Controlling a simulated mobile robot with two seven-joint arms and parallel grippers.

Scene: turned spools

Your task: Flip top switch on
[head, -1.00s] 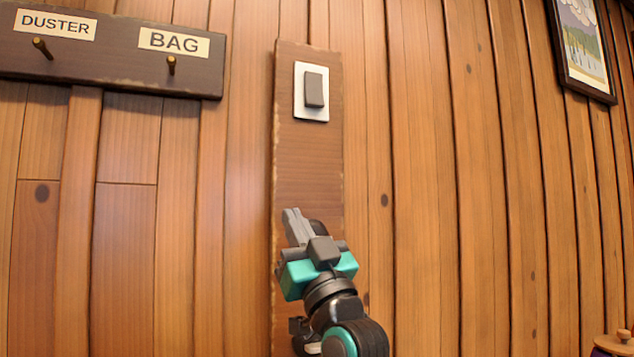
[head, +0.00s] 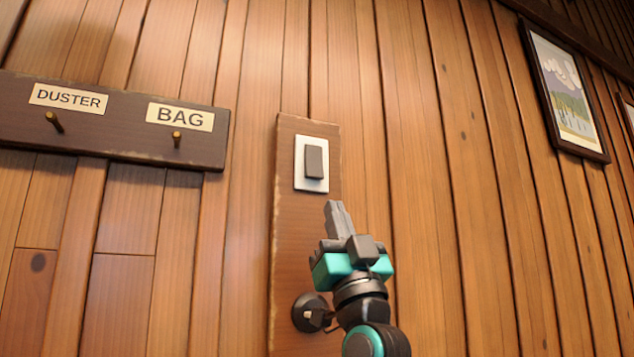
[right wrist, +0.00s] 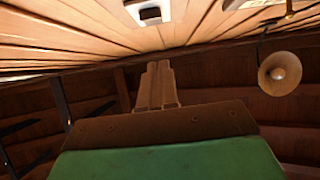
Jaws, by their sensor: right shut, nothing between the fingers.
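The top switch (head: 314,163) is a dark grey rocker on a white plate, high on a brown wooden board (head: 291,230) on the wall. I cannot tell which way the rocker is tipped. It also shows at the top edge of the right wrist view (right wrist: 149,13). My right gripper (head: 334,208) is shut and empty, pointing up, with its tips just below and slightly right of the plate in the head view. The closed fingers (right wrist: 157,70) also show in the right wrist view, apart from the switch. My left gripper is not in view.
A lower switch with a round black base (head: 311,313) is on the board beside my right wrist, partly hidden. A peg rack (head: 110,138) labelled DUSTER and BAG hangs at left. A framed picture (head: 565,90) hangs at right. A lamp (right wrist: 279,74) shows in the wrist view.

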